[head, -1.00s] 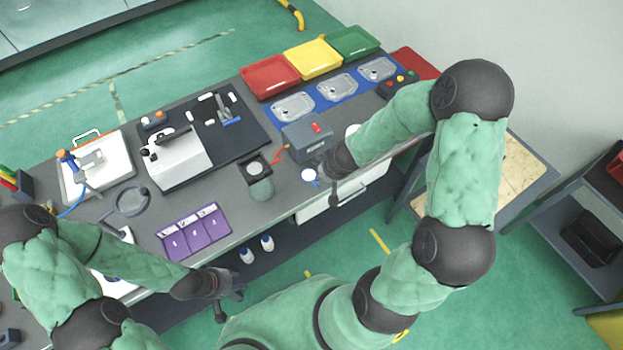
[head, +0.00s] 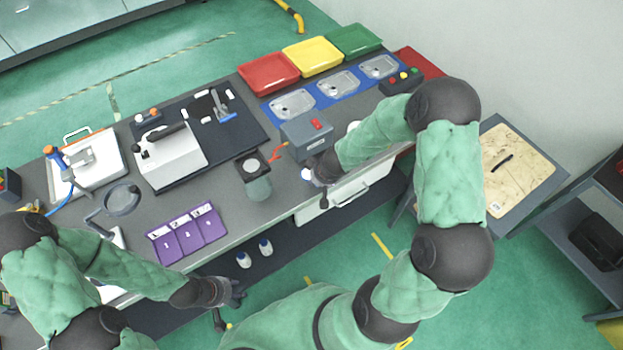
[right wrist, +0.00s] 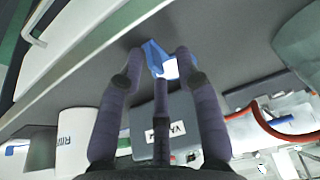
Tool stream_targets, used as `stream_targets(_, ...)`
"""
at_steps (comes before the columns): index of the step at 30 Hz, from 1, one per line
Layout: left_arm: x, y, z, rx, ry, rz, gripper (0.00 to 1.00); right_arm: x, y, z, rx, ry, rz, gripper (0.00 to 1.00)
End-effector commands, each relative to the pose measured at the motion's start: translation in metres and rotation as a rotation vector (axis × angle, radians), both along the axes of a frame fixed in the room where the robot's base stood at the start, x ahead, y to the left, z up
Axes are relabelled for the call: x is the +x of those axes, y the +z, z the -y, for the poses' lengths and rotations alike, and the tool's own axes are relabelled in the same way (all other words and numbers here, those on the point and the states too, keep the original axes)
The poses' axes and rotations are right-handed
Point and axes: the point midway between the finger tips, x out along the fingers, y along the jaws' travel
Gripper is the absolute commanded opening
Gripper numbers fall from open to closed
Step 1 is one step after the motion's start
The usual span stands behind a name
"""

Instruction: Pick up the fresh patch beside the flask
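The fresh patch, a small white piece (head: 306,175) with a blue part, is at the bench's front edge in the head view, right of the grey-green flask (head: 258,188). My right gripper (head: 316,178) is at the patch and hides part of it. In the right wrist view the white and blue patch (right wrist: 168,67) shows between and beyond the spread fingertips of my right gripper (right wrist: 160,66); contact is not clear. The flask (right wrist: 302,42) shows at upper right there. My left gripper (head: 232,293) hangs in front of the bench, away from the patch; its finger opening is unclear.
A grey box with a red switch (head: 306,136) stands just behind the right gripper. A white mug (right wrist: 76,140) shows in the right wrist view. Purple numbered trays (head: 187,234) lie left of the flask. An open drawer (head: 350,190) lies below the right forearm.

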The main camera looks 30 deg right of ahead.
Motion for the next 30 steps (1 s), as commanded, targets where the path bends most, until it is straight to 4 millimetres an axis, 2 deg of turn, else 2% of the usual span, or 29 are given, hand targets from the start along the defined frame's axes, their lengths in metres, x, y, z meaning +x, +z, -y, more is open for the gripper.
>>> stream_targets(5,0.0,0.001,0.0,0.0,0.0,0.0,0.4,0.0,0.001,0.0,0.0,0.0,0.0,0.34)
stream_targets(9,0.0,0.001,0.0,0.0,0.0,0.0,0.4,0.0,0.001,0.0,0.0,0.0,0.0,0.0)
stream_targets(23,0.0,0.001,0.0,0.0,0.0,0.0,0.4,-0.001,0.001,0.0,0.001,-0.001,-0.001,0.0)
stream_targets(30,0.0,0.011,0.0,0.0,0.0,0.0,0.4,0.0,0.014,0.0,0.0,-0.001,-0.001,0.0)
